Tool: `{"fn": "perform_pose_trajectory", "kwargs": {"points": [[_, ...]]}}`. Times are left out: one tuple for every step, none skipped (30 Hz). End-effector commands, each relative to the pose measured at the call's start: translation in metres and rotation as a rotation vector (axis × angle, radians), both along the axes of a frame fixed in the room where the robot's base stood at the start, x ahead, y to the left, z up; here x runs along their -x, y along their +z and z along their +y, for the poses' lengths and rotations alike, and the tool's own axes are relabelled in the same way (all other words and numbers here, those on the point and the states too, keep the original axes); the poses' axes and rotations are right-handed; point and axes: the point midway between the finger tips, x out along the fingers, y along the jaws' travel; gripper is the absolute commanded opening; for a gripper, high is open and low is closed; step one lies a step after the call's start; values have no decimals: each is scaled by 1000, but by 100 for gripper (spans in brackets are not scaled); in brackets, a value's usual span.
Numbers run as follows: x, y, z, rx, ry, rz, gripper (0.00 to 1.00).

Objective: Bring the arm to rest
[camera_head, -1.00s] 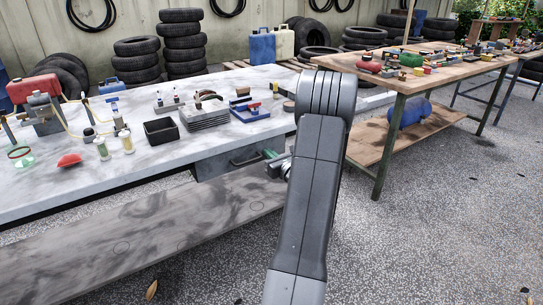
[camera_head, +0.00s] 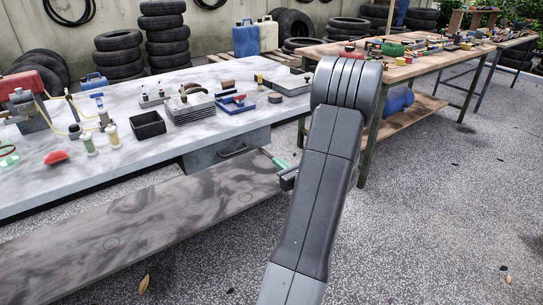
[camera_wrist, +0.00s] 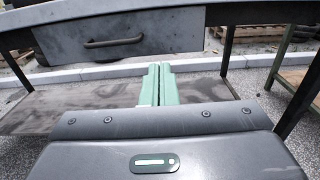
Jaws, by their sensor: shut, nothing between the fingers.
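My gripper (camera_wrist: 158,84) shows in the wrist view with its two green fingers together and nothing between them. In the head view my gripper (camera_head: 279,162) shows partly, left of my grey arm, beside the front of the marble-topped bench (camera_head: 110,178). The rest of the gripper is hidden behind my arm. In the wrist view the fingers point toward the bench's drawer (camera_wrist: 98,42) and lie over the lower wooden shelf (camera_wrist: 70,104).
A black bin (camera_head: 148,125), a blue tray (camera_head: 236,106) and a red part (camera_head: 56,157) sit on the bench top. A wooden table (camera_head: 400,66) with many small items stands at the right.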

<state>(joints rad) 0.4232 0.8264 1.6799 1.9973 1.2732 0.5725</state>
Motion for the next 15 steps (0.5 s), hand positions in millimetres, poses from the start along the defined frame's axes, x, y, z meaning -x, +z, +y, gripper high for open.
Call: {"fn": "perform_pose_trajectory", "kwargs": {"points": [[2, 0, -2, 0, -1, 1, 0], [3, 0, -2, 0, 0, 1, 0], [4, 0, -3, 1, 0, 1, 0], [5, 0, -3, 1, 0, 1, 0], [5, 0, -3, 1, 0, 1, 0], [5, 0, -3, 1, 0, 1, 0], [5, 0, -3, 1, 1, 1, 0], [5, 0, -3, 1, 1, 1, 0], [5, 0, -3, 1, 1, 1, 0], [5, 0, -3, 1, 1, 1, 0], [5, 0, -3, 1, 1, 1, 0], [4, 0, -3, 1, 1, 1, 0], [4, 0, -2, 1, 1, 1, 0], [3, -1, -2, 1, 1, 1, 0], [2, -1, 0, 1, 2, 0, 0]]}}
